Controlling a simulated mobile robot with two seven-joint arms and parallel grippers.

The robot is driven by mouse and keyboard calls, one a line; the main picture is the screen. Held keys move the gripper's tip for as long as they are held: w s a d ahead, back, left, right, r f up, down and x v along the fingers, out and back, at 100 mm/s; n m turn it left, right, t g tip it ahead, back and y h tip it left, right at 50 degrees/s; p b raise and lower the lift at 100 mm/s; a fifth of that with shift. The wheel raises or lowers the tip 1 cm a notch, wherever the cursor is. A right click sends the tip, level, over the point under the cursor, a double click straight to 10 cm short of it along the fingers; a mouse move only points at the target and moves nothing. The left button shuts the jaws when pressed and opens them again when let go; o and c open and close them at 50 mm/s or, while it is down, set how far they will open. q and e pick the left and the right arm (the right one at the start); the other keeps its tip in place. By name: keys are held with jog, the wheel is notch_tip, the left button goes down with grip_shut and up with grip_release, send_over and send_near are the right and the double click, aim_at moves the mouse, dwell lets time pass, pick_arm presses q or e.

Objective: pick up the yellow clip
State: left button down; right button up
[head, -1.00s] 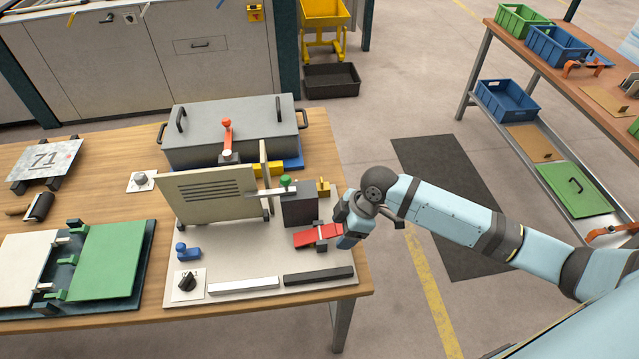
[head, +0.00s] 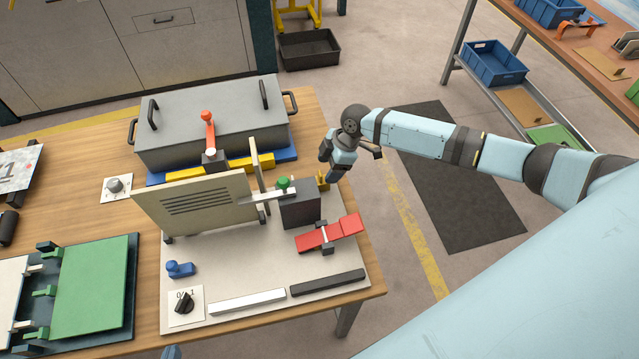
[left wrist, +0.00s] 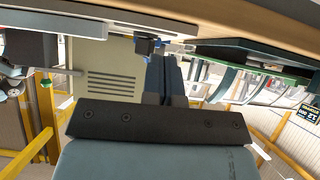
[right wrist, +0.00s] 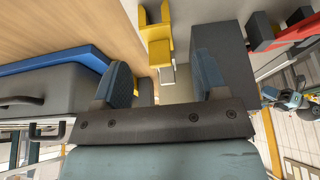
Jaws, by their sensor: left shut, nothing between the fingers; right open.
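The yellow clip (head: 322,181) stands at the right edge of the beige base plate, behind the dark grey block. In the right wrist view the yellow clip (right wrist: 158,42) shows ahead, between the lines of my two fingers. My right gripper (right wrist: 162,75) is open and empty. In the head view my right gripper (head: 334,174) is right beside the clip; I cannot tell whether they touch. My left gripper (left wrist: 172,72) is shut and empty, low in front of the table; only a small tip (head: 171,352) shows at the bottom of the head view.
The dark grey block (head: 301,210) stands close to the clip, with a red clamp (head: 330,232) in front. An upright beige panel (head: 195,208) and a grey lidded box (head: 215,120) with a blue base lie left and behind.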

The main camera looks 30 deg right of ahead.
aim_at(320, 179)
jog(key=shift+a+f, duration=0.1)
jog(key=shift+f, duration=0.3)
jog(key=shift+a+f+b, duration=0.15)
jog(key=shift+f+b, duration=0.1)
jog(key=shift+b, duration=0.15)
jog(key=b+x, duration=0.3)
jog(key=x, duration=0.1)
jog(key=shift+w+f+b, duration=0.15)
jog(key=shift+w+b, duration=0.05)
jog(key=shift+b, duration=0.2)
jog(key=shift+a+f, duration=0.1)
jog(key=shift+a, duration=0.05)
jog(key=shift+c, duration=1.1)
jog(key=c, duration=0.7)
jog(key=shift+c, duration=0.4)
